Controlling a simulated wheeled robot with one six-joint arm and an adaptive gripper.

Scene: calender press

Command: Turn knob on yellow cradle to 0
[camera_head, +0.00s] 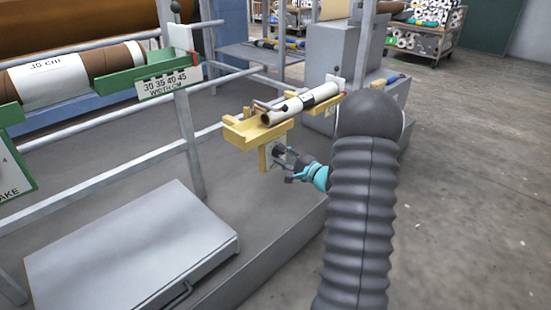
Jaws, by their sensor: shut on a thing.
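The yellow cradle (244,131) is mounted on the grey rails near the middle of the head view and bears a white roll (303,103) lying across it. Below its tray hangs a small plate with a yellow edge (263,160), where the knob sits. My gripper (281,158), dark with a teal band behind it, reaches in from the right and is shut at the front of that plate, on the knob. The fingers cover the knob, so its pointer and the scale cannot be read. My grey ribbed arm fills the right of the picture.
A green cradle with a width scale (169,84) and a big brown roll (100,62) are at upper left. Grey rails (130,164) run past the cradle. A grey metal box (130,255) stands at lower left. The floor at right (470,180) is clear.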

